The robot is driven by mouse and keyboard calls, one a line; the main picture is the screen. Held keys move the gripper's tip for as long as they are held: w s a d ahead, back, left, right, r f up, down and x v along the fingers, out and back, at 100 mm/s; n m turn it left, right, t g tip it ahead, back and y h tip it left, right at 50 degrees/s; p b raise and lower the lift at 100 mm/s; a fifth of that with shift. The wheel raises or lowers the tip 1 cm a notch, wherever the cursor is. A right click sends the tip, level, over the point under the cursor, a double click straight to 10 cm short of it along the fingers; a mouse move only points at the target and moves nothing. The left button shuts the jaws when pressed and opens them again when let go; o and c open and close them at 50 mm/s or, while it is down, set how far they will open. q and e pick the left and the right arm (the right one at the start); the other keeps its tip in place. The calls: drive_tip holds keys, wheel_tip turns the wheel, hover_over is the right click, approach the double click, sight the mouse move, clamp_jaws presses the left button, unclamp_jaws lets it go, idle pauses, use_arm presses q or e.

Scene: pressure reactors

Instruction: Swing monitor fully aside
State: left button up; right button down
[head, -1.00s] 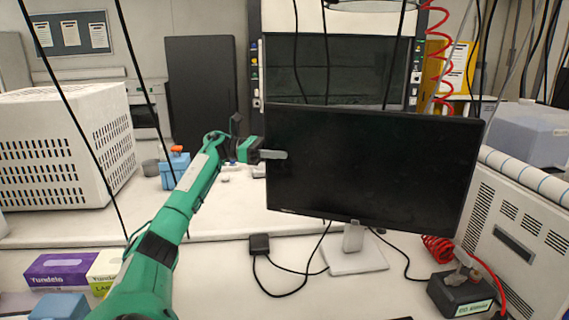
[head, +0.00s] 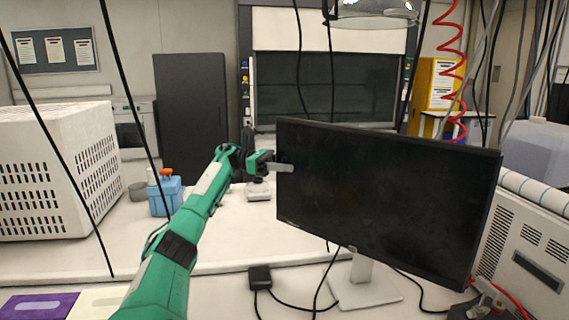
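The black monitor (head: 385,205) stands on a white stand (head: 362,285) on the bench, right of centre. It is angled, its left edge farther away and its right edge nearer to me. My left gripper (head: 276,167) is at the monitor's left edge, about mid-height. One pale grey finger lies across the front of that edge and seems to touch it. The other finger is hidden, so I cannot tell whether the gripper holds the edge. My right gripper is not in view.
A white perforated box (head: 50,175) stands at left, beside a blue container (head: 165,192) with an orange top. A white vented instrument (head: 525,245) is close to the monitor's right edge. A black adapter (head: 260,278) and cables lie in front. Behind is a small whitish device (head: 258,190).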

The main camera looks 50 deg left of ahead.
use_arm(q)
drive_tip(key=shift+o, duration=0.2)
drive_tip(key=shift+w+a+r, duration=0.1)
drive_tip(key=shift+w+a, duration=0.1)
drive_tip(key=shift+w, duration=0.2)
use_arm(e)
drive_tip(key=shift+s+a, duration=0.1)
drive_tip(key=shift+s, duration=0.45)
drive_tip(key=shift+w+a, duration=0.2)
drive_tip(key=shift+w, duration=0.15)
use_arm(q)
drive_tip(key=o, duration=0.9)
drive_tip(key=shift+w+d, duration=0.15)
drive_tip(key=shift+d, duration=0.05)
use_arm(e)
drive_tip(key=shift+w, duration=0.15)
